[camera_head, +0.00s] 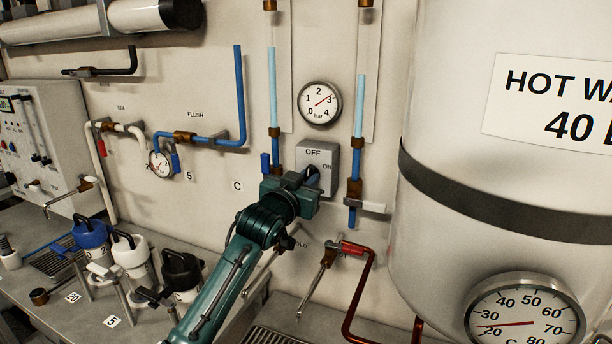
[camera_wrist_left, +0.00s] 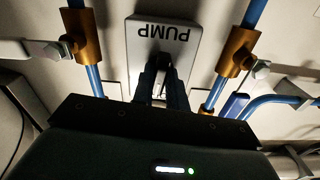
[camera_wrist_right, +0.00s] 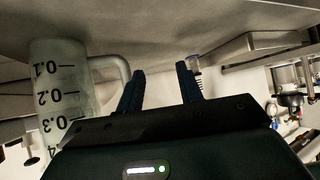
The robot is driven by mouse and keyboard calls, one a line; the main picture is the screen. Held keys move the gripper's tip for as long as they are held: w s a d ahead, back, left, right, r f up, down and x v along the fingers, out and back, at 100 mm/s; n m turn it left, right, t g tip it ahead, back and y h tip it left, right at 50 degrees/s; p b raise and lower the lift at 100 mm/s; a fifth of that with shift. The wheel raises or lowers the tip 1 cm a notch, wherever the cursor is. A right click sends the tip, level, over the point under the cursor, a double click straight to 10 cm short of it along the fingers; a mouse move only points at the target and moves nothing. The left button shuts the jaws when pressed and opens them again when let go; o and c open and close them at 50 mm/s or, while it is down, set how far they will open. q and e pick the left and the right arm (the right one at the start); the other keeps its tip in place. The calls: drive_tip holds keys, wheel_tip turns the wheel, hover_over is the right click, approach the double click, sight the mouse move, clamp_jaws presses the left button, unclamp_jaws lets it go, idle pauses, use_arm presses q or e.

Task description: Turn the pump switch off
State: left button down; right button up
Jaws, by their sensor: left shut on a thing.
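The pump switch is a grey box (camera_head: 328,158) on the back wall, marked OFF at its upper edge and ON at its right. In the left wrist view the box (camera_wrist_left: 163,42) carries the word PUMP, upside down. My left gripper (camera_head: 309,177) is at the front of the box, its fingers shut on the switch's handle. In the left wrist view the fingers (camera_wrist_left: 162,68) are close together in front of the box. They hide most of the handle, so I cannot tell its exact angle. My right gripper (camera_wrist_right: 160,68) is open, with nothing between its fingers.
Blue pipes with brass fittings (camera_head: 354,190) flank the switch, and a pressure gauge (camera_head: 319,103) is above it. The large white hot-water tank (camera_head: 460,190) fills the right. Several capped containers (camera_head: 130,255) stand on the counter at lower left. A marked cylinder (camera_wrist_right: 62,85) is beside my right gripper.

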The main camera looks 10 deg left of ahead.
use_arm(q)
drive_tip(key=shift+n, duration=0.6)
drive_tip(key=shift+p, duration=0.3)
drive_tip(key=c, duration=1.4)
unclamp_jaws()
drive_tip(key=shift+s, duration=0.1)
drive_tip(key=s+a+b, duration=0.2)
drive_tip(key=s, duration=1)
drive_tip(key=shift+s+a, duration=0.3)
drive_tip(key=shift+s, duration=0.1)
drive_tip(key=shift+f, duration=0.1)
